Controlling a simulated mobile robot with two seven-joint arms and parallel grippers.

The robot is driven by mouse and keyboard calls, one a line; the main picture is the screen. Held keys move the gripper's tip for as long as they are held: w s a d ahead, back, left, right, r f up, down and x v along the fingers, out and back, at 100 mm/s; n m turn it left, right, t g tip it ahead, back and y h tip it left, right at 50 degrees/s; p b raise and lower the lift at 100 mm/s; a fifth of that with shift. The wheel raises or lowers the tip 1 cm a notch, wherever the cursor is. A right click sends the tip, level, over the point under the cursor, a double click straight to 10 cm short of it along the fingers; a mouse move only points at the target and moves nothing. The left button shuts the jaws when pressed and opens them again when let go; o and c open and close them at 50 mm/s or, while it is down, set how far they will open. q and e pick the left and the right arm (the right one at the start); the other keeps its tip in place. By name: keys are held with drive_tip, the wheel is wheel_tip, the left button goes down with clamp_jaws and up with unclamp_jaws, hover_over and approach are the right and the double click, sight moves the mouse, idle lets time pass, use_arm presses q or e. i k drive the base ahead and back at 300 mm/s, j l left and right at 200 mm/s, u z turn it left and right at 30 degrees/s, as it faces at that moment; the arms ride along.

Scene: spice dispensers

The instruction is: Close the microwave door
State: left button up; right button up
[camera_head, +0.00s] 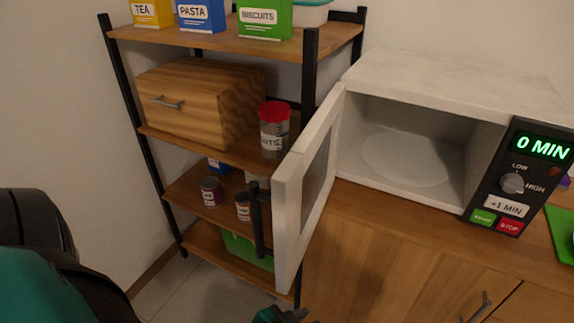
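The white microwave (455,85) stands on the wooden counter, its cavity open and a round plate visible inside. Its door (308,185) is wide open, swung out toward me at the left side of the cavity. A dark vertical handle (259,218) is on the door's outer face. A teal and dark tip (282,315) shows at the bottom edge, below the door and apart from it. It seems to belong to my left gripper; its fingers are mostly cut off. My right gripper is not visible.
A black-framed shelf (215,41) stands left of the door, close behind it, with boxes and jars. A red-lidded jar (274,130) is near the door's edge. The control panel (519,178) reads 0 MIN. A green object (561,232) lies on the counter at right.

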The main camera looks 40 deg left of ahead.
sight(301, 184)
drive_tip(key=j+z, duration=0.15)
drive_tip(key=j, duration=1.4)
drive_tip(key=i, duration=0.05)
